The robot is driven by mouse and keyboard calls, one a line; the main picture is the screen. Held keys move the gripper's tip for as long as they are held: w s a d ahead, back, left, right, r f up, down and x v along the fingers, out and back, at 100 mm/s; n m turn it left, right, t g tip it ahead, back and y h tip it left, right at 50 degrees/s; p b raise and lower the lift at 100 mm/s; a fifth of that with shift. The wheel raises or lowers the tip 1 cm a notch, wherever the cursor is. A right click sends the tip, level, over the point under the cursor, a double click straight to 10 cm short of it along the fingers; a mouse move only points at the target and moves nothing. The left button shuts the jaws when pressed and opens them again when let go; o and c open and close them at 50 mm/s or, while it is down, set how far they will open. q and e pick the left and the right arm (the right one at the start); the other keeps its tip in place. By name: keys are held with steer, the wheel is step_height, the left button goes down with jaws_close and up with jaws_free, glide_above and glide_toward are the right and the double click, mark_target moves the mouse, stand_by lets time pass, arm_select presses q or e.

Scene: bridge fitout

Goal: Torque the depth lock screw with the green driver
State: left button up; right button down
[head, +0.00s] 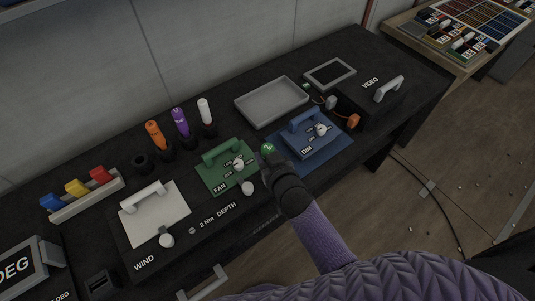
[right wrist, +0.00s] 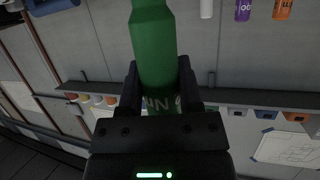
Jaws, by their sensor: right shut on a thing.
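The green driver (right wrist: 153,45) stands between the fingers of my right gripper (right wrist: 160,88) in the right wrist view, with part of its white lettering showing low on the handle. In the head view my right gripper (head: 273,163) is above the console's front, between the green FAN panel and the blue DIM panel. Only the driver's green end marked 2 (head: 268,148) shows there; its tip is hidden. A small round screw (head: 192,231) lies left of the "2 Nm DEPTH" label, apart from the gripper. My left gripper is out of view.
The FAN panel (head: 215,181), DIM panel (head: 325,150) and white WIND plate (head: 152,222) carry raised handles and knobs. Orange (head: 155,135), purple (head: 180,121) and white (head: 205,110) drivers stand behind. A grey tray (head: 243,107) sits at the back.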

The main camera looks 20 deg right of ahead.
steer(key=shift+f, duration=0.25)
stand_by(0.5)
steer(key=shift+f, duration=0.1)
stand_by(0.6)
stand_by(0.7)
steer(key=shift+s, duration=0.1)
stand_by(0.3)
stand_by(1.4)
